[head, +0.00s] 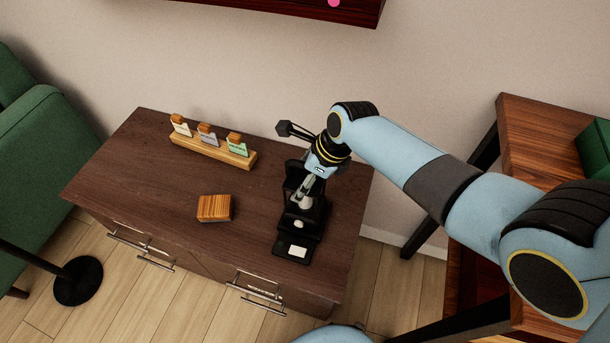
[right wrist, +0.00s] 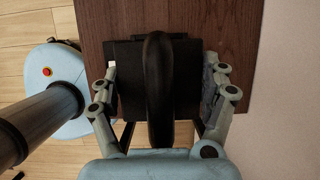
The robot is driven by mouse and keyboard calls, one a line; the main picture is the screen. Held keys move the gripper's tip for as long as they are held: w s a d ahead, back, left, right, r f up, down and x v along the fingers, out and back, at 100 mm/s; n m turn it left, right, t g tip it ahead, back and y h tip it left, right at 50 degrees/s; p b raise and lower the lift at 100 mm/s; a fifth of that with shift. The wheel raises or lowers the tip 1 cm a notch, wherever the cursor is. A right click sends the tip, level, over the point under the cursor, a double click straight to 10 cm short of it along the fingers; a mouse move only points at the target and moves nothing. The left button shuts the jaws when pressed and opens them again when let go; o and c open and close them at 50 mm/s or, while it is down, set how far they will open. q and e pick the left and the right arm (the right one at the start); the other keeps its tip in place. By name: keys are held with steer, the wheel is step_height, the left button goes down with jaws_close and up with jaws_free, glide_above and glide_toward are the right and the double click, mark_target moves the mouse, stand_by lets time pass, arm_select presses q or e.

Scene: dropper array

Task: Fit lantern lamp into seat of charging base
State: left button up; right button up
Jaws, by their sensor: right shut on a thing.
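My right gripper (head: 306,190) is over the right part of the cabinet top, pointing down. It is shut on a black thing, which I take to be the lantern lamp. In the right wrist view its curved black handle (right wrist: 158,85) rises between the two fingers of my right gripper (right wrist: 162,88), with a wider dark body behind it. The black charging base (head: 283,246) stands on the cabinet below and in front of the gripper, with a white round spot and a white label. The gripper hides part of the lamp and base, so I cannot tell whether the lamp touches the seat. My left gripper is out of view.
A wooden rack (head: 213,151) with several labelled cards stands at the back of the dark cabinet top (head: 135,170). A small wooden block (head: 214,208) lies left of the base. The cabinet's left part is clear. A brown table stands at right, a green chair at left.

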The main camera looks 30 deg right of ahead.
steer(key=shift+f+b, duration=0.65)
steer(key=shift+f, duration=0.4)
steer(key=o, duration=1.6)
steer(key=shift+o, duration=0.3)
steer(key=v, duration=1.2)
